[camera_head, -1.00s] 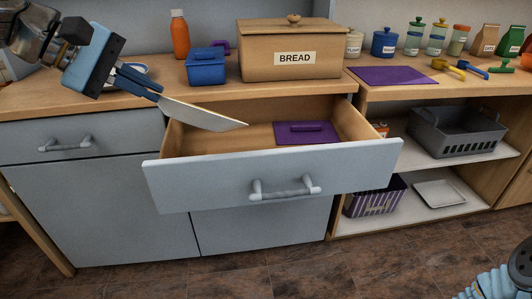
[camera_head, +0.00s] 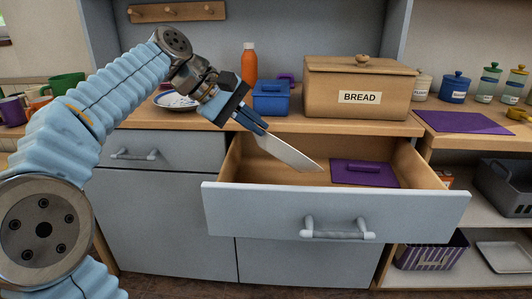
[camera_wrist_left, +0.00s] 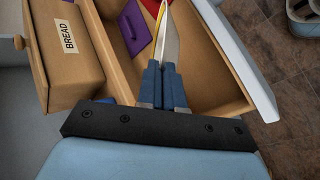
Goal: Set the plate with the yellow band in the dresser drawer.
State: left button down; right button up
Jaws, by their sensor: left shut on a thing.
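My left gripper (camera_head: 258,128) is shut on the rim of a pale plate (camera_head: 290,152), which I see nearly edge-on and tilted. In the left wrist view the plate (camera_wrist_left: 170,42) sticks out beyond the fingers (camera_wrist_left: 161,75), and a bit of yellow and red shows on its face. The dresser drawer (camera_head: 335,205) is pulled open. The plate's lower end overlaps the drawer's inside in the head view; I cannot tell if it touches the bottom. A purple lidded or handled flat thing (camera_head: 364,174) lies in the drawer's right part. My right gripper is not in view.
On the counter behind the drawer stand a bread box (camera_head: 358,92), a blue container (camera_head: 270,98) and an orange bottle (camera_head: 249,64). A blue-patterned plate (camera_head: 172,100) lies behind my left arm. The drawer's left part is free.

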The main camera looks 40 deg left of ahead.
pick_arm(q)
jog(key=w+a+f, duration=0.4)
jog(key=w+f, duration=0.1)
jog(key=f, duration=0.4)
jog(key=shift+a+f+b, duration=0.2)
jog(key=shift+f+b, duration=0.15)
jog(key=shift+b, duration=0.1)
jog(key=c, duration=1.3)
grip_release()
jog(key=shift+w, duration=0.1)
jog(key=shift+r, duration=0.1)
jog(key=p+v, duration=0.1)
jog(key=v, duration=1.1)
jog(key=shift+p, duration=0.3)
